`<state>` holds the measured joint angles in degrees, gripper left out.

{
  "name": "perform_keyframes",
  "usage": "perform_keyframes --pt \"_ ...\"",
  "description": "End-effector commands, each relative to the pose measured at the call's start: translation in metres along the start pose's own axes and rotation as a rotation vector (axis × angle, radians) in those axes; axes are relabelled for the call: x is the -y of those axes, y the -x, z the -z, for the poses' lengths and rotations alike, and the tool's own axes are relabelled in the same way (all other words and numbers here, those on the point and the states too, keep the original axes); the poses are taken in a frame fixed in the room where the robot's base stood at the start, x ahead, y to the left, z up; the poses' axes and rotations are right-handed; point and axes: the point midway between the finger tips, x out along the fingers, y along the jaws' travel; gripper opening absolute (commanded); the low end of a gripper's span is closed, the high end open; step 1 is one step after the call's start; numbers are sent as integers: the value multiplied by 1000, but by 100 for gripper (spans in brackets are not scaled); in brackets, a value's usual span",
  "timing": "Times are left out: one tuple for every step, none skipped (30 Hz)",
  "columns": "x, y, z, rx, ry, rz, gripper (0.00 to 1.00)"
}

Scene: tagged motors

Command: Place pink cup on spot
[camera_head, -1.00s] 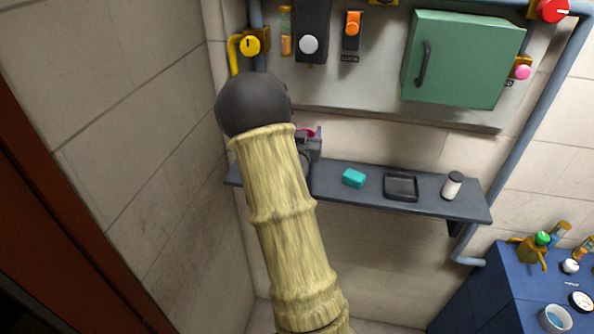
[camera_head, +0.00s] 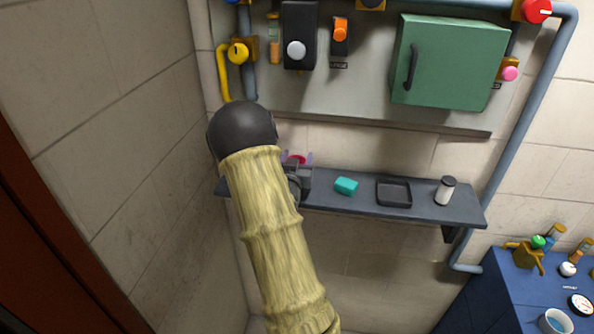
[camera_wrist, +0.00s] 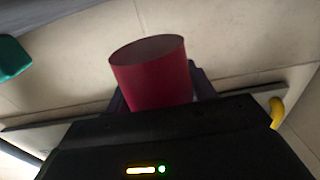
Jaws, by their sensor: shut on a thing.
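The pink cup (camera_wrist: 150,78) is held between the purple fingers of my gripper (camera_wrist: 160,92) in the wrist view, its open rim showing. In the head view only a small red-pink part of the cup (camera_head: 296,159) shows at my gripper (camera_head: 297,163), which is shut on it. My gripper is at the left part of the dark wall shelf (camera_head: 340,202). My own arm hides much of that end, and I cannot tell whether the cup touches the shelf. No marked spot can be made out for certain; a black square tray (camera_head: 394,205) lies on the shelf.
A teal block (camera_head: 346,186) sits on the shelf right of my gripper, and a white bottle with a dark cap (camera_head: 445,191) stands farther right. A panel with a green cabinet (camera_head: 450,62) hangs above. A blue bench (camera_head: 530,290) is at lower right.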

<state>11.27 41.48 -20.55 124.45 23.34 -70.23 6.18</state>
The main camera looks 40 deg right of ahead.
Motion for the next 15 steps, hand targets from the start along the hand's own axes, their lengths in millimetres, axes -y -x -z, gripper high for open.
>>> perform_keyframes --pt "0 0 0 0 0 0 32" --pt "0 0 -2 0 0 0 32" --pt "0 0 -5 1 1 0 32" --pt "0 0 -9 1 1 0 32" --pt "0 0 -13 2 1 0 32" --pt "0 0 -20 3 2 0 32" --pt "0 0 -25 3 2 0 32" --pt "0 0 -30 3 2 0 32" --pt "0 0 -34 2 1 0 32" --pt "0 0 -36 1 0 0 32" --pt "0 0 -38 1 0 0 32" --pt "0 0 -39 0 0 0 32" --pt "0 0 -38 0 0 0 32" --pt "0 0 -38 0 -1 0 32" --pt "0 0 -37 0 -1 0 32"
